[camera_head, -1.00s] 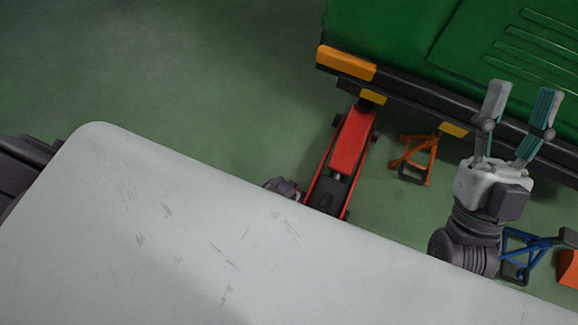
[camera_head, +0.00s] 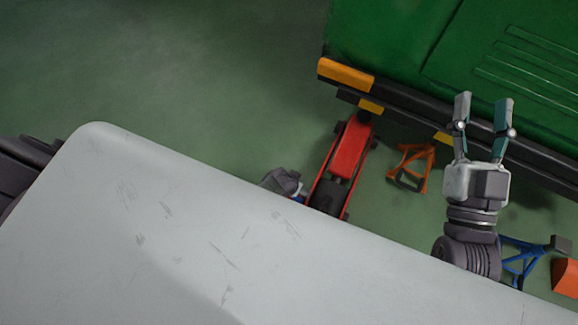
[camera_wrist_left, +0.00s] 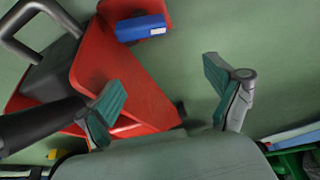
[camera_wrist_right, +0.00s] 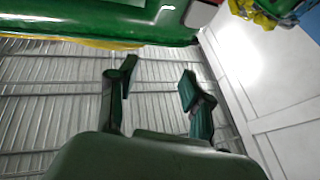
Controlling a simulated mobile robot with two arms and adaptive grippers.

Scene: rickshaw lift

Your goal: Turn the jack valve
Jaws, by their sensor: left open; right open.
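A red floor jack (camera_head: 350,150) stands on the green floor in the head view, its far end by the green vehicle's bumper and its near end cut off by a pale surface. I cannot make out its valve. My right gripper (camera_head: 483,100) is open and empty, in front of the bumper in the picture, right of the jack. My left gripper (camera_wrist_left: 162,75) is open in the left wrist view, with nothing held between its fingers. Behind its left finger are a red body (camera_wrist_left: 125,85) and a black bar. A grey arm part (camera_head: 283,182) shows left of the jack.
The green vehicle (camera_head: 440,50) fills the upper right. An orange stand (camera_head: 411,167) is right of the jack, and a blue stand (camera_head: 522,262) and orange block (camera_head: 566,277) are at lower right. A blue box (camera_wrist_left: 141,27) shows in the left wrist view. Floor at upper left is clear.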

